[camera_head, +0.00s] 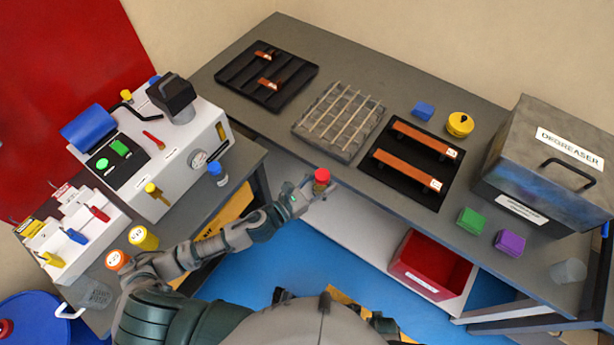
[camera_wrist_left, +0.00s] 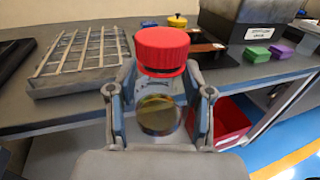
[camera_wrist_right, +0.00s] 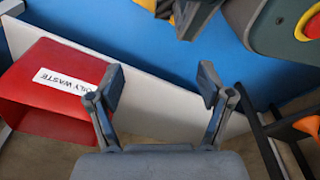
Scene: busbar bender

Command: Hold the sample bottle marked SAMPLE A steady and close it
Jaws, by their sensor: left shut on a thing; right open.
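My left gripper (camera_head: 306,194) is shut on a small bottle with a red cap (camera_head: 322,175) and holds it near the front edge of the long grey table. In the left wrist view the bottle (camera_wrist_left: 158,113) is clear with amber contents, between the fingers of my left gripper (camera_wrist_left: 158,98). Its red cap (camera_wrist_left: 162,50) sits on top with a dark ring under it; how tight it is I cannot tell. No SAMPLE A marking is readable. My right gripper (camera_wrist_right: 162,84) is open and empty in the right wrist view; it does not show in the head view.
A blue-capped bottle (camera_head: 217,174) stands on the bender's table. The long table (camera_head: 400,85) carries black trays, a slatted block (camera_head: 338,120), a yellow tin (camera_head: 460,124) and a degreaser tank (camera_head: 545,165). A red oily-waste bin (camera_wrist_right: 45,95) is beside my right gripper, below the table.

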